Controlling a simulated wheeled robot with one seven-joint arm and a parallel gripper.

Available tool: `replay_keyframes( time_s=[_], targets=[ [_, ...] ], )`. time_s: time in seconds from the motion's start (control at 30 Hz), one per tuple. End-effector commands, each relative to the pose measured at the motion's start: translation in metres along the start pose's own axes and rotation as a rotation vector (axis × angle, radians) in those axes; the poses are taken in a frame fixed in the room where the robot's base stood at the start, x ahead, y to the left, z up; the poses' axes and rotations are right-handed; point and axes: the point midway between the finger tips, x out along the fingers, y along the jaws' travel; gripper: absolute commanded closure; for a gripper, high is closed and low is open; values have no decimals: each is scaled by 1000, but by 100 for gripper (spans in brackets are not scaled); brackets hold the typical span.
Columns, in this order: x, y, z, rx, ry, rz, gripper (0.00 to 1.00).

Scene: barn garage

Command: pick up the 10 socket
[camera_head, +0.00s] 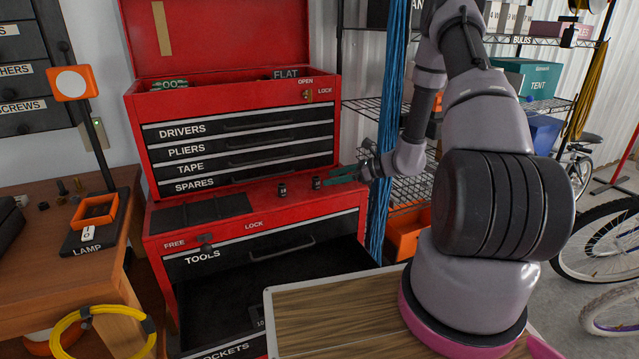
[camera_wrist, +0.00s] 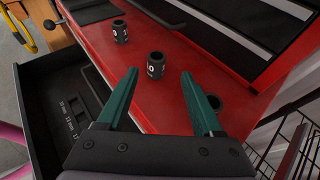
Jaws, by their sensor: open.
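In the wrist view a black socket (camera_wrist: 155,65) with a white mark that looks like a 0 stands upright on the red ledge, just beyond and between my fingertips. It also shows in the head view (camera_head: 316,183). A second black socket (camera_wrist: 120,31) stands farther off; in the head view it is to the left (camera_head: 282,190). A third dark round piece (camera_wrist: 214,102) is partly hidden by the right finger; its mark is not visible. My gripper (camera_wrist: 159,74) is open and empty, its teal fingers apart. In the head view it reaches over the ledge from the right (camera_head: 332,177).
The red tool chest (camera_head: 244,110) rises behind the ledge. Below it an open black drawer (camera_wrist: 60,80) has white size labels. A wooden top (camera_head: 340,310) lies in front, a wire rack (camera_head: 405,190) to the right, and a workbench (camera_head: 50,235) with a lamp to the left.

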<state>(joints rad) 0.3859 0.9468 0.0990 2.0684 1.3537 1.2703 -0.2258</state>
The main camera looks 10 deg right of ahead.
Motion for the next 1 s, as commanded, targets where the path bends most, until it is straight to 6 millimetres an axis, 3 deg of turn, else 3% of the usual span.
replay_keyframes(
  time_s=[0.1,0.37,0.63,0.97,1.0],
  targets=[
    [21,1,0,-2,1,4,32],
    [43,2,2,-2,0,3,32],
    [81,7,8,-2,1,4,32],
    [89,6,8,-2,1,2,32],
    [89,6,8,-2,1,2,44]
  ],
)
